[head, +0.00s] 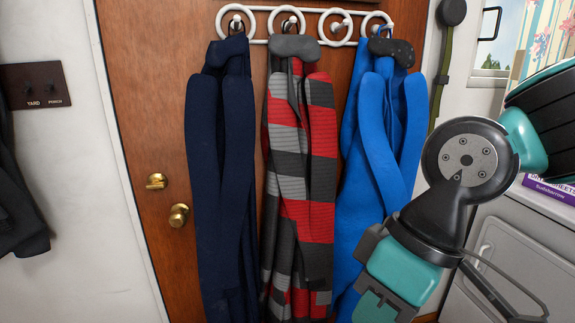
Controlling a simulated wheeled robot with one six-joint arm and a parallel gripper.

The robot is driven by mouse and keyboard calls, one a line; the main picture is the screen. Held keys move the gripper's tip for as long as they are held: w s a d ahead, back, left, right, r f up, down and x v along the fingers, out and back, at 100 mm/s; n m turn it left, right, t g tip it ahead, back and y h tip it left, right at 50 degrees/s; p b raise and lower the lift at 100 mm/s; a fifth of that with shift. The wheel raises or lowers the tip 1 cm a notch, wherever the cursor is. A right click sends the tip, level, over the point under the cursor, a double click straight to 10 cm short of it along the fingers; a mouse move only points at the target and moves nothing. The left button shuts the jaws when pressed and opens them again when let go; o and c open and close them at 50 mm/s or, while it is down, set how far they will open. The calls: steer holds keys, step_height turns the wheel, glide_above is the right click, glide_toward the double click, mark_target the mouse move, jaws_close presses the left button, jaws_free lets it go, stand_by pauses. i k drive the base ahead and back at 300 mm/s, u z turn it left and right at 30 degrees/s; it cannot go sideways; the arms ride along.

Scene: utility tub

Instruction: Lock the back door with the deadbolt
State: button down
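The brown wooden back door (150,90) looks shut against its white frame. A brass deadbolt thumb-turn (156,181) sits near its left edge, and its piece looks roughly level. A brass door knob (179,215) sits below it and slightly right. My gripper (376,306) is at the bottom, right of centre, in front of the blue coat and well right of the deadbolt. Its fingertips are not clearly visible, so I cannot tell whether it is open or holding anything.
A switch plate (35,85) and dark garment (20,200) are left. A white appliance (515,255) stands right.

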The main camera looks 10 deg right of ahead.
mark_target(156, 184)
steer(key=u, duration=0.05)
steer(key=k, duration=0.35)
steer(key=u, duration=0.85)
steer(key=i, duration=1.2)
steer(key=z, duration=0.3)
